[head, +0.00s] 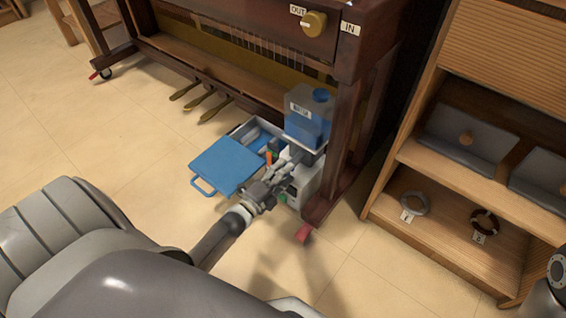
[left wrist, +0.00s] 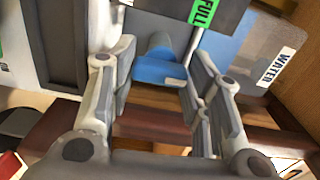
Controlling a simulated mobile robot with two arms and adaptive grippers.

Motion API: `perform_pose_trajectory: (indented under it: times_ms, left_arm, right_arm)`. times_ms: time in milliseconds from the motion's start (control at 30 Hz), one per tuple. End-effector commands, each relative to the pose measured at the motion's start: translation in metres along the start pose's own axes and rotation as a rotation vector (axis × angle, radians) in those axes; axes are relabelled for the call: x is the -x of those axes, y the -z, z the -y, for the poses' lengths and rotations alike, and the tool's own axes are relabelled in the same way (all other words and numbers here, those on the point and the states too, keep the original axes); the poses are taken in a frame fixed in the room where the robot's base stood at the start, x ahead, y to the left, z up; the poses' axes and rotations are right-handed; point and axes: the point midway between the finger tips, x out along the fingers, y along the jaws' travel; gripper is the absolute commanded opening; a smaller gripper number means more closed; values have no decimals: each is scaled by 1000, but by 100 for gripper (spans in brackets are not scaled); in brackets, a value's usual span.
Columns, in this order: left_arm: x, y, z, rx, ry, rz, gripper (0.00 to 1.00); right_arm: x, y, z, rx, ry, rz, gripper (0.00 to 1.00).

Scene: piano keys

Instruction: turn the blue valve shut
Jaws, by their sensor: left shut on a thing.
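The blue valve (left wrist: 160,72) shows in the left wrist view between the two fingers of my left gripper, under a green "FULL" label. My left gripper (head: 290,160) is shut on it, at the front of the white unit below the blue water tank (head: 306,122). The tank also shows in the left wrist view (left wrist: 247,50), with a "WATER" label. In the head view the valve is hidden behind the gripper. My right gripper is not in view; only a piece of my right arm shows at the right edge.
A blue lid (head: 228,163) sticks out beside an open white box (head: 240,132) left of the gripper. A dark piano leg (head: 335,150) stands close on the right. Wooden shelves (head: 450,235) with two rings are farther right. The tiled floor in front is clear.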

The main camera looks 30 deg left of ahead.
Motion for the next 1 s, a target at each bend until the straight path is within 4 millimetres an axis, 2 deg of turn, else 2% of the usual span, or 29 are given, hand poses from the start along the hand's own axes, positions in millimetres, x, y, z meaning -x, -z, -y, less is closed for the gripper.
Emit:
perform_pose_trajectory:
  times_ms: [667, 700, 867, 1000]
  left_arm:
    - [1, 0, -1, -69, -3, -1, 21]
    - [1, 0, -1, -69, -3, -1, 46]
    - [0, 0, -1, -68, -2, 0, 66]
    - [0, 0, -1, -67, -1, 0, 66]
  right_arm:
    - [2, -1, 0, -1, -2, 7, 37]
    - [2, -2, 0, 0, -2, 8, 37]
    - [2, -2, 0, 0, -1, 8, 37]
    - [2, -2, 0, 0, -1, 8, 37]
